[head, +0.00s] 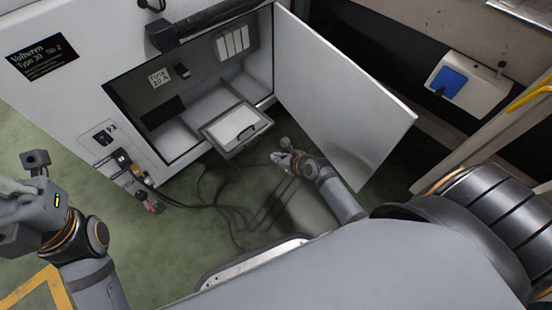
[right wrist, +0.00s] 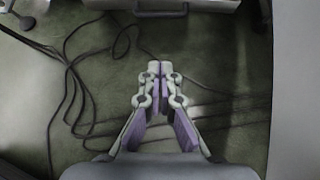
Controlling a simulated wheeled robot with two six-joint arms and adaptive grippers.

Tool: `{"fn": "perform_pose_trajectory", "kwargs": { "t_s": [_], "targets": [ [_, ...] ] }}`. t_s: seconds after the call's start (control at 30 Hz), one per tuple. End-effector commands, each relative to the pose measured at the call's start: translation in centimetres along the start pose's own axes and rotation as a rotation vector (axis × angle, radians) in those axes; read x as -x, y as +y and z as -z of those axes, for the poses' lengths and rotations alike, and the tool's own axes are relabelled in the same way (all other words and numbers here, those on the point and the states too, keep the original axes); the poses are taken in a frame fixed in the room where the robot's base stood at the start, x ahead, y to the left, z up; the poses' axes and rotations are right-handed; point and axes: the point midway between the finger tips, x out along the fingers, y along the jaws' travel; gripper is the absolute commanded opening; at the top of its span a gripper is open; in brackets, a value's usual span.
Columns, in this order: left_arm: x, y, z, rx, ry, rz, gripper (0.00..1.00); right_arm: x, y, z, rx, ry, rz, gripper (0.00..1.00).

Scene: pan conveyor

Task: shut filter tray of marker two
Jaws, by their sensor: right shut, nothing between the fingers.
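Marker two is the white cabinet (head: 80,75) labelled No 2, its large door (head: 345,95) swung open to the right. Its filter tray (head: 237,127), a pale flat tray with a dark handle, sticks out at the lower front of the open bay. In the right wrist view the tray's front edge (right wrist: 190,9) and handle show at the top. My right gripper (head: 276,156) is shut and empty, low in front of the tray and to its right, apart from it. In the right wrist view its fingertips (right wrist: 154,66) meet. My left gripper (head: 20,195) is at the left edge, partly cut off.
Black cables (head: 230,205) lie on the green floor below the bay. A connector panel (head: 125,165) with plugs is on the cabinet's lower front. The open door stands close to the right of my right arm. A blue-covered socket (head: 449,82) is on the far wall.

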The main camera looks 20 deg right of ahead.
Motion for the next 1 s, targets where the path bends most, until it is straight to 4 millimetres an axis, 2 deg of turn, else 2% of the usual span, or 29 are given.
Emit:
{"fn": "perform_pose_trajectory", "kwargs": {
  "t_s": [0.03,0.27,0.3,0.4,0.6,1.0],
  "targets": [
    [1.8,0.2,-0.2,-0.006,-0.001,0.0,0.0,-1.9,0.0,0.6,-0.001,-0.003,0.0,0.0],
    [5.5,0.9,-0.7,-0.025,-0.01,-0.011,0.0,-6.8,0.0,0.6,-0.001,-0.003,0.0,0.0],
    [5.9,1.0,-0.8,-0.027,-0.012,-0.014,0.0,-7.2,0.0,0.1,0.0,-0.005,0.0,0.0],
    [6.7,1.2,-0.9,-0.032,-0.015,-0.02,0.0,-8.0,0.0,-1.3,0.001,-0.003,0.001,0.0],
    [7.5,1.5,-1.0,-0.037,-0.018,-0.028,0.0,-8.8,0.0,-2.8,0.001,-0.001,0.001,0.0],
    [7.3,1.4,-1.0,-0.036,-0.019,-0.028,0.0,-8.7,0.0,-3.0,0.001,0.001,0.001,0.0]
  ]
}}
